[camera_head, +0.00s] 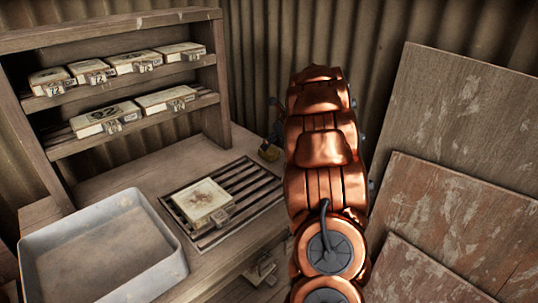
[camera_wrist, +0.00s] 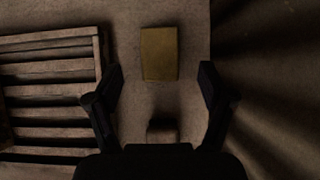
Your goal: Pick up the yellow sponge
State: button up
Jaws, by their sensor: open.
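The yellow sponge (camera_wrist: 159,53) lies on the bench top in the wrist view, a flat upright rectangle in the picture. My gripper (camera_wrist: 161,74) is open, with one dark finger on each side and the sponge's lower part between and just beyond the fingertips. Neither finger visibly touches it. In the head view the sponge (camera_head: 269,152) is a small yellow patch near the back of the bench, left of my copper arm. My gripper is mostly hidden behind that arm there.
A small brown block (camera_wrist: 162,131) sits below the sponge in the wrist view. A slatted rack (camera_head: 258,190) bearing a tile box (camera_head: 201,203) is left of the sponge. A grey tray (camera_head: 60,287) and shelf unit (camera_head: 218,112) stand farther left. Boards (camera_head: 455,120) lean at right.

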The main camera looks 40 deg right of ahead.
aim_at(269, 149)
jog(key=x, duration=0.4)
jog(key=shift+f, duration=0.15)
jog(key=shift+w+f, duration=0.4)
jog(key=shift+f, duration=0.1)
jog(key=c, duration=1)
jog(key=shift+c, duration=0.2)
notch_tip(269, 149, up, 10)
jog(key=shift+f+p, duration=0.1)
jog(key=shift+p, duration=0.25)
